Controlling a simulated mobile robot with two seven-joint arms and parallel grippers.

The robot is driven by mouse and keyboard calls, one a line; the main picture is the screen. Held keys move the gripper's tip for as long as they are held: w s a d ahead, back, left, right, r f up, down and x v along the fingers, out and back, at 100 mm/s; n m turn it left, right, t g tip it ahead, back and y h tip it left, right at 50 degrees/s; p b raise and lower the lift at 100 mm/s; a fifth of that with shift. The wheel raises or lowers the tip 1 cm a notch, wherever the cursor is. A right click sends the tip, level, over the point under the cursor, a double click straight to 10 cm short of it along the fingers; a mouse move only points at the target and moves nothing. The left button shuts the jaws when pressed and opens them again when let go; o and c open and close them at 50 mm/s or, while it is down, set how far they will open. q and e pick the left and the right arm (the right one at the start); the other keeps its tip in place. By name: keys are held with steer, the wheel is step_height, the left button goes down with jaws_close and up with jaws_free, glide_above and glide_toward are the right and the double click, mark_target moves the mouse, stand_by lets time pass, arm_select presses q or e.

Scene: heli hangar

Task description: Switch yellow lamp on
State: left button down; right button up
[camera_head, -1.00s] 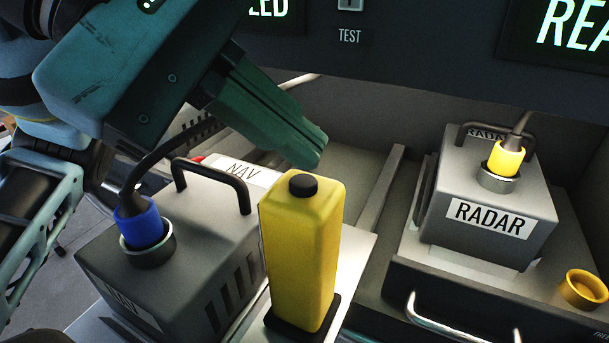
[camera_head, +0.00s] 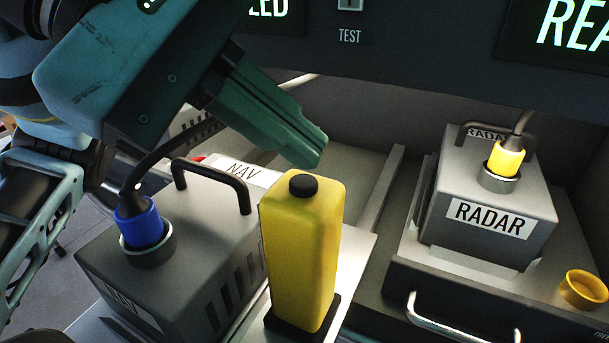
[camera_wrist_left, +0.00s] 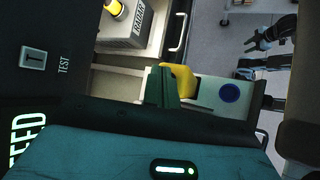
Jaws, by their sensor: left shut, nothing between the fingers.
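The yellow lamp (camera_head: 300,262) is a tall yellow block standing upright on a black base, with a round black button (camera_head: 303,185) on top. My left gripper (camera_head: 317,152) comes in from the upper left, its green fingers shut and empty. Its tips appear just above and behind the button in the head view; a small gap shows between them. In the left wrist view, part of the yellow lamp (camera_wrist_left: 182,78) shows beside the shut fingers (camera_wrist_left: 160,86), and its button is hidden.
The grey NAV box (camera_head: 190,265) with a black handle and blue plug (camera_head: 140,224) stands left of the lamp. The grey RADAR box (camera_head: 490,205) with a yellow plug (camera_head: 506,160) stands at the right, near an empty yellow ring (camera_head: 584,288). A dark panel (camera_head: 420,45) spans the back.

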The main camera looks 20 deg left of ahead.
arm_select(q)
steer(key=shift+f, duration=0.45)
arm_select(e)
steer(key=shift+s+f, duration=0.1)
steer(key=shift+f, duration=0.15)
arm_select(q)
steer(key=shift+f, duration=0.1)
stand_by(0.4)
steer(key=shift+r, duration=0.55)
arm_select(e)
steer(key=shift+w+r, duration=0.25)
steer(key=shift+r, duration=0.25)
